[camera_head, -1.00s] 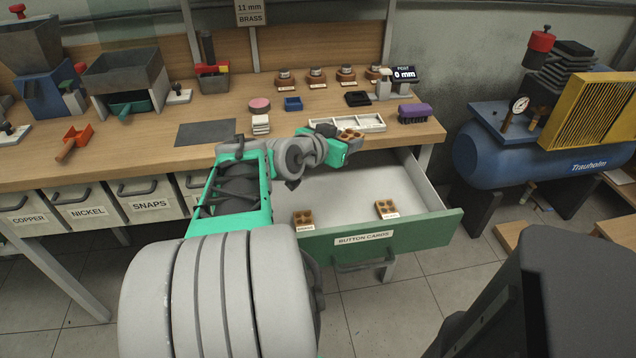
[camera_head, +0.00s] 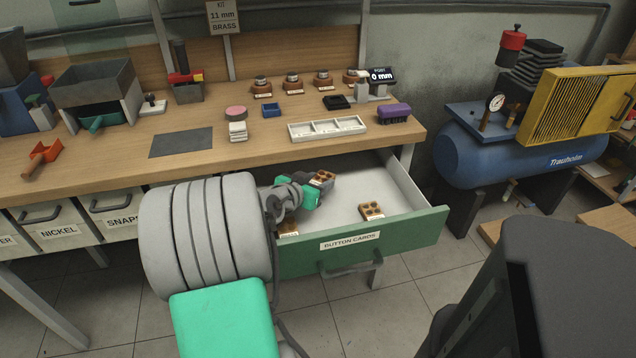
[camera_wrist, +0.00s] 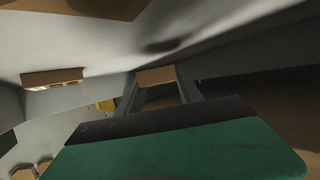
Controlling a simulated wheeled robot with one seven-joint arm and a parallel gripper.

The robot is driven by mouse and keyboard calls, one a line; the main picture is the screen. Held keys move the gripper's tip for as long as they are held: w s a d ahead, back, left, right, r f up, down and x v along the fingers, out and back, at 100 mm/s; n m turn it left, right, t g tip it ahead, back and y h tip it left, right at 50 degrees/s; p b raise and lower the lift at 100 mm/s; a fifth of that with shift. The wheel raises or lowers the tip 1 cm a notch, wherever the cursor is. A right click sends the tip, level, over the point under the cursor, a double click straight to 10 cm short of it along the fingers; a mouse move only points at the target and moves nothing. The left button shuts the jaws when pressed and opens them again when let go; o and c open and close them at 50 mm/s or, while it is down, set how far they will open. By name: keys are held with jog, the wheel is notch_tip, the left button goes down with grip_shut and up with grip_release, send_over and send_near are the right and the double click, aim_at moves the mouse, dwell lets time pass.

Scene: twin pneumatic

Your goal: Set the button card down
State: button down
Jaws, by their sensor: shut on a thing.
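My gripper (camera_head: 318,184) is shut on a brown button card (camera_head: 323,177) over the back of the open drawer (camera_head: 405,187) labelled BUTTON CARDS. In the wrist view the held card (camera_wrist: 157,76) shows edge-on between my fingertips. I cannot tell whether it touches the drawer floor. A second card (camera_head: 371,210) lies in the drawer to the right, near the front. A third card (camera_head: 288,228) is at the front left, partly hidden behind my arm. One of the drawer cards also shows at the left of the wrist view (camera_wrist: 53,78).
The bench top (camera_head: 300,150) overhangs the back of the drawer. On it stand a white three-compartment tray (camera_head: 328,128), a purple brush (camera_head: 394,113) and a stack of white cards (camera_head: 238,131). A blue compressor (camera_head: 480,155) stands to the right. The drawer floor between the cards is bare.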

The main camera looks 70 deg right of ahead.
jog(key=shift+r, duration=0.1)
jog(key=shift+f+b, duration=0.4)
jog(key=shift+f+b, duration=0.25)
jog(key=shift+b, duration=0.05)
jog(key=c, duration=0.8)
grip_release()
jog(key=shift+f, duration=0.1)
jog(key=shift+o, duration=0.2)
jog(key=shift+a, duration=0.1)
jog(key=shift+w+a+r+p, duration=0.1)
jog(key=shift+a+r+p, duration=0.05)
jog(key=shift+r+p, duration=0.85)
jog(key=v, duration=0.6)
jog(key=shift+w+a, duration=0.15)
jog(key=shift+a, duration=0.25)
